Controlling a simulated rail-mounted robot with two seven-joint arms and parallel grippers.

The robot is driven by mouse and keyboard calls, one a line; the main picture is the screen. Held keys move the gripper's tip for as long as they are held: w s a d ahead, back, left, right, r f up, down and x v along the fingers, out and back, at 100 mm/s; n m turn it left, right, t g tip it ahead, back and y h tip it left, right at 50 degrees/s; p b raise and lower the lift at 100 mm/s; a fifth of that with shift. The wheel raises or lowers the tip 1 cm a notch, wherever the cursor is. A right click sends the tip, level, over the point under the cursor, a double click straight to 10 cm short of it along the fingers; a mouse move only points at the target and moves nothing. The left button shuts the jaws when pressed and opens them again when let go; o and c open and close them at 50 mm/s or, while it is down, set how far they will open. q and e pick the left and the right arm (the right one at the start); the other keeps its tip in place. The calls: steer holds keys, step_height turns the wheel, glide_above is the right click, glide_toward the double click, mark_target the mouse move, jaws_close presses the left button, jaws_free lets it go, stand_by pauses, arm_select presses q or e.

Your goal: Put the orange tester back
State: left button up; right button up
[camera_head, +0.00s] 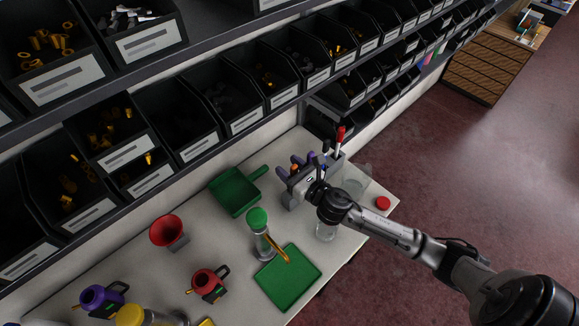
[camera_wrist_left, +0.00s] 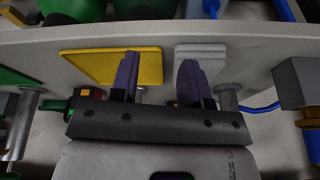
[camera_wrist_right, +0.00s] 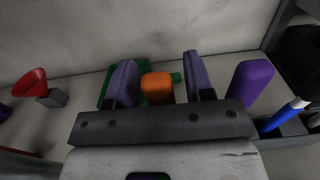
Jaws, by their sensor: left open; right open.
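An orange block-like handle (camera_wrist_right: 157,88), seemingly the orange tester, stands between the spread fingers of my right gripper (camera_wrist_right: 158,80) in the right wrist view. I cannot tell whether either finger touches it. A purple handle (camera_wrist_right: 250,85) stands just right of the gripper. In the head view the right gripper (camera_head: 292,170) is at the far end of the table, by the grey holder (camera_head: 335,163). The orange handle (camera_head: 295,160) is small and partly hidden there. My left gripper (camera_wrist_left: 158,78) is open and empty in the left wrist view, and is out of the head view.
The holder carries a red-handled tool (camera_head: 340,134). A green dustpan (camera_head: 236,192), red funnel (camera_head: 168,232), green-capped jar (camera_head: 259,235) and green mat (camera_head: 289,277) lie on the table. Shelves of black bins line the back. A yellow plate (camera_wrist_left: 90,66) is near the left gripper.

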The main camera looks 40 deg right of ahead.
steer(key=shift+s+r, duration=0.1)
steer(key=shift+r, duration=0.05)
steer(key=s, duration=1.1)
steer(key=shift+s+d, duration=0.35)
steer(key=shift+s, duration=0.05)
stand_by(0.3)
